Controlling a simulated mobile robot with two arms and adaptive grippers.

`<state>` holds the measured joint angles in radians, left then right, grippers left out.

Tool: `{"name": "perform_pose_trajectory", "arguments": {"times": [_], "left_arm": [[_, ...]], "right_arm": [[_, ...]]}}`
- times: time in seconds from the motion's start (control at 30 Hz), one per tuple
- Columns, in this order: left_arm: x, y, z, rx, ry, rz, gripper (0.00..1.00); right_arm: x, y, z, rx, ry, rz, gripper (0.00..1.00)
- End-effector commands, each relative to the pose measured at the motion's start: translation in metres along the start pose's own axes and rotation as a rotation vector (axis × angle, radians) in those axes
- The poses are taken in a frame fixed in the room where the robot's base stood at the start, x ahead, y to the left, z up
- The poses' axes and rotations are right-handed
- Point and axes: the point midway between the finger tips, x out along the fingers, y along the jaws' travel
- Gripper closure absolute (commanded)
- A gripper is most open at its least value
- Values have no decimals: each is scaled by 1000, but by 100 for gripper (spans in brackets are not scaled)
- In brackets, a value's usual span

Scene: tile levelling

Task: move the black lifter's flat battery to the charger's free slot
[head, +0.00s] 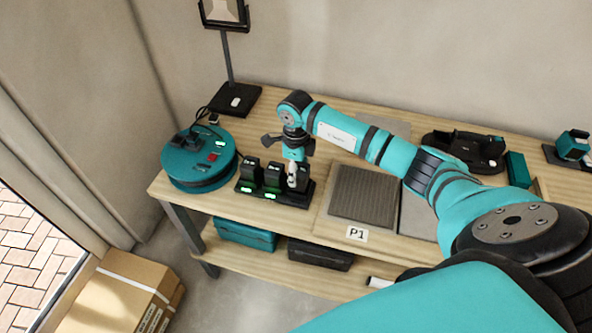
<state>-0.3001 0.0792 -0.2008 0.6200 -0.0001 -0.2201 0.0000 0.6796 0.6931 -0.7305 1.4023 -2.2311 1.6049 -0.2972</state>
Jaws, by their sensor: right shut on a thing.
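The charger (311,198) is a black strip on the left part of the workbench. Black batteries stand upright in its left slot (251,169) and middle slot (271,176), with green lights in front of them. My right gripper (292,178) points down over the charger's right end. It is shut on a dark battery (303,178), which is partly hidden by the fingers; I cannot tell whether it is fully seated. The black lifter (465,150) lies on the right part of the bench, partly behind my right arm. My left gripper is not in view.
A round teal cable reel (198,166) stands left of the charger. A lamp base (235,100) is behind. A teal device (573,146) stands far right. Cases sit on the lower shelf (225,256).

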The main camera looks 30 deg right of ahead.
Motion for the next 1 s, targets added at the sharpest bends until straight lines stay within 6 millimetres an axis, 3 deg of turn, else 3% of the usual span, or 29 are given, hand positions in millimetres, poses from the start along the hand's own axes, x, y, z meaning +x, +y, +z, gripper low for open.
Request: {"name": "perform_pose_trajectory", "arguments": {"times": [1.0], "left_arm": [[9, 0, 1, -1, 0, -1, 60]], "right_arm": [[9, 0, 0, 1, -1, 0, 84]]}}
